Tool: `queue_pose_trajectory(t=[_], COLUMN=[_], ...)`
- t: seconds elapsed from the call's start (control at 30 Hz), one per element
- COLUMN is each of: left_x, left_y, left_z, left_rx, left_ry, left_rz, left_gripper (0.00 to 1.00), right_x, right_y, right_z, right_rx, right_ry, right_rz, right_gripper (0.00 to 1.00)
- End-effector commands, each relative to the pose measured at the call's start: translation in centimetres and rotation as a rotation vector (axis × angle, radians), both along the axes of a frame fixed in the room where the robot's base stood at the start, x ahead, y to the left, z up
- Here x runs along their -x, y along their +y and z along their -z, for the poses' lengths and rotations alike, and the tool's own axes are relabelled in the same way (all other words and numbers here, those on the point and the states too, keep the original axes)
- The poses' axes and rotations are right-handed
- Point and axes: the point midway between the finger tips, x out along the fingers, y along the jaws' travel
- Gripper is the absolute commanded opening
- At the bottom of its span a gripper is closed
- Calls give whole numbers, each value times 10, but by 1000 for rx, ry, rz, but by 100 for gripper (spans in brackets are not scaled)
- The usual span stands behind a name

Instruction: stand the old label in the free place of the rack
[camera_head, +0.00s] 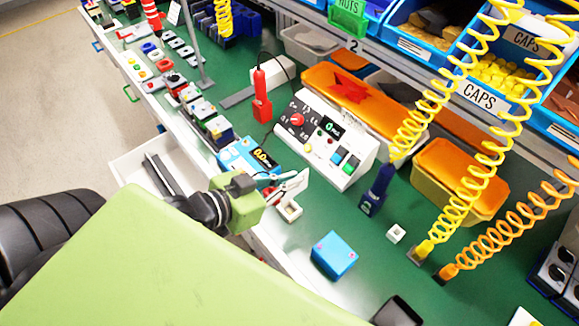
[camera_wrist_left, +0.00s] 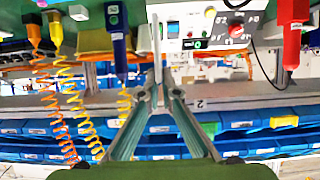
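My left gripper (camera_head: 290,186) is over the front edge of the green bench, beside the blue meter. A thin pale plate, seemingly the old label (camera_head: 297,183), stands at its fingertips. In the left wrist view the label (camera_wrist_left: 157,45) shows nearly edge-on, rising beyond the two fingertips (camera_wrist_left: 163,92), which look closed on it. Its writing cannot be read. A small white holder (camera_head: 289,209) lies just below the fingers in the head view; I cannot tell whether it is the rack or where the free place is. My right gripper is not in view.
The blue meter (camera_head: 247,158) and the white control panel (camera_head: 325,140) with a red knob stand close by. A blue box (camera_head: 334,255) and a small white block (camera_head: 396,233) are to the right. Coiled yellow cords (camera_head: 465,205) hang over the bench. An open drawer (camera_head: 150,170) juts out at left.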

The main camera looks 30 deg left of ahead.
Motion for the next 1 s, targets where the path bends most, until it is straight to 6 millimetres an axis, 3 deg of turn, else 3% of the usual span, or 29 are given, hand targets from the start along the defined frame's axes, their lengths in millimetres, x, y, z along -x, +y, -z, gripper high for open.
queue_pose_trajectory(t=[0.03,0.2,0.27,0.4,0.6,1.0], left_x=[-9,-29,-43,-73,-97,-114], left_y=[3,11,17,29,38,45], left_z=[11,21,20,32,69,106], left_rx=[-2,-3,-3,-2,-1,1], left_ry=[-7,-7,-2,-1,1,5], left_rz=[0,0,-1,-2,-2,-2], left_gripper=[0,0,0,0,0,0], right_x=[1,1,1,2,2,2], right_y=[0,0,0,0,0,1], right_z=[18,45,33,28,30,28], right_rx=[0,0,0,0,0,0], right_ry=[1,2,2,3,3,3], right_rz=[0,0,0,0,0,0], right_gripper=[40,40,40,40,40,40])
